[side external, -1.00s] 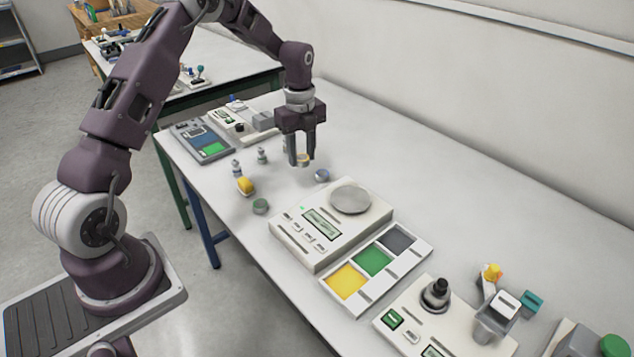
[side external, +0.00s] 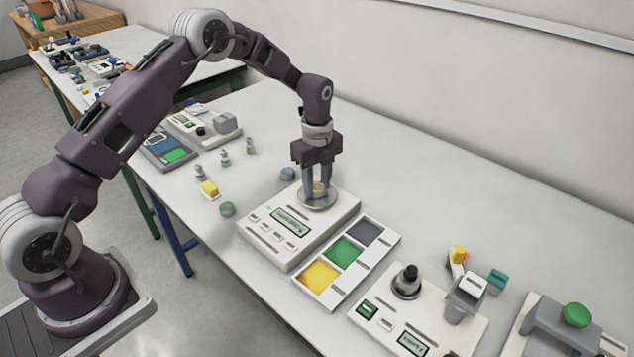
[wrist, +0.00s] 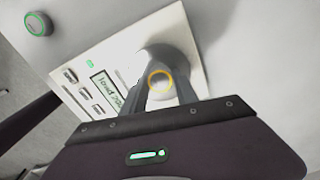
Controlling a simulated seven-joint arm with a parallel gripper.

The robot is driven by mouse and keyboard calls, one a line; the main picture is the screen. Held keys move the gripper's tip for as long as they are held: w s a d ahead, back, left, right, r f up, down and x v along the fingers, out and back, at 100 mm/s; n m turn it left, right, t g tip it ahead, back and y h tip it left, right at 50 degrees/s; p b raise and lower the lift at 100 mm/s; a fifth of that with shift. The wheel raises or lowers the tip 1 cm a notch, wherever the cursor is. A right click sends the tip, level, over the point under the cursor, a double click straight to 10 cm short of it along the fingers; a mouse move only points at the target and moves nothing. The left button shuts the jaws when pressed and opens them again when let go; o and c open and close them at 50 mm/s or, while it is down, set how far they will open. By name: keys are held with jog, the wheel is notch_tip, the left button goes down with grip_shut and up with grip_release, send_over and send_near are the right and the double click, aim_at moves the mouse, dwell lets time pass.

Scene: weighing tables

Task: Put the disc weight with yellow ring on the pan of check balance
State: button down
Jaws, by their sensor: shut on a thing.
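The disc weight with yellow ring (side external: 319,187) is between the fingers of my gripper (side external: 318,191), which is shut on it. The check balance (side external: 270,235) is a white box with a lit display and a round grey pan (side external: 318,207). My gripper points straight down over this pan, with the disc low at the pan. I cannot tell whether the disc touches it. In the wrist view the yellow ring (wrist: 159,80) shows between the fingertips, and the balance (wrist: 88,64) lies beyond. The fingers hide part of the disc and pan.
A tray with yellow, green and grey squares (side external: 307,294) stands beside the balance. Another device with a black-knobbed weight (side external: 407,285) is further right.

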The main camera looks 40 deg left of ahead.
jog(key=c, duration=0.9)
grip_release()
jog(key=shift+c, duration=0.2)
notch_tip(320, 180, up, 13)
notch_tip(320, 180, up, 6)
jog(key=n+t, duration=0.1)
jog(key=n, duration=0.2)
send_over(317, 187)
jog(key=s+d, duration=0.1)
jog(key=s, duration=0.3)
jog(key=s+d+r+n+t, duration=0.2)
jog(key=s+r+n, duration=0.3)
jog(key=s+r, duration=0.45)
jog(key=s+f+n+t, duration=0.1)
jog(key=s+n, duration=0.5)
jog(key=s, duration=0.5)
jog(key=s+d+f+n+t, duration=0.1)
jog(key=s+n, duration=0.5)
jog(key=s, duration=0.5)
jog(key=shift+d+t, duration=0.3)
